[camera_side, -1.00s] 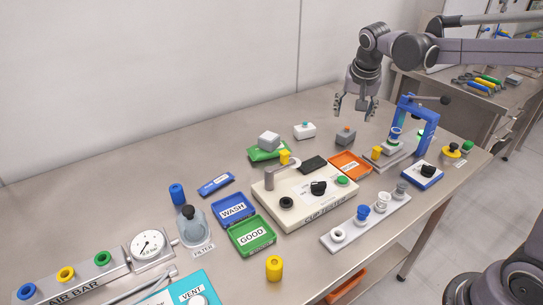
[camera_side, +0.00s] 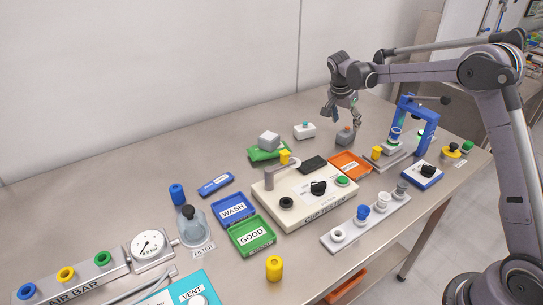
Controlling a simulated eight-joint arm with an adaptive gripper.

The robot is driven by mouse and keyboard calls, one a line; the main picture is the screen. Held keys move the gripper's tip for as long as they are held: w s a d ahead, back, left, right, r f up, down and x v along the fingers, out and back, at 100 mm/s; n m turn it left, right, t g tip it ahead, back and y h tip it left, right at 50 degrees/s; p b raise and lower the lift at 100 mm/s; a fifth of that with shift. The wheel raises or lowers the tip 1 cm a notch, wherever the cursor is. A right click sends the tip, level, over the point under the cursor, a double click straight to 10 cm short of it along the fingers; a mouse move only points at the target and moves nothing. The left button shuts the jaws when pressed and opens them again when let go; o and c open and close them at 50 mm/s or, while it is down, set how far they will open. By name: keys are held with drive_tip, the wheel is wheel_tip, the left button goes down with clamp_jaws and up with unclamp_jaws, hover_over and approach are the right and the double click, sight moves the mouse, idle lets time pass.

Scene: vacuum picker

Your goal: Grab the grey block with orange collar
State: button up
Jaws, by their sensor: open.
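The grey block (camera_side: 344,139) stands on the bench behind the orange tray. Its small orange collar on top is hard to make out now, close under my gripper. My gripper (camera_side: 342,120) is open and points down, just above the block, with its fingers spread to either side. I cannot tell whether a fingertip touches the block. Nothing is held between the fingers.
The orange tray (camera_side: 350,165) and cup tester (camera_side: 290,212) lie in front. A blue press frame (camera_side: 428,135) stands to the right. The bench behind is clear.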

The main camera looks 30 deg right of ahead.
sight(347, 129)
drive_tip(key=shift+x, duration=3.15)
drive_tip(key=shift+w+r, duration=0.1)
drive_tip(key=c, duration=1.3)
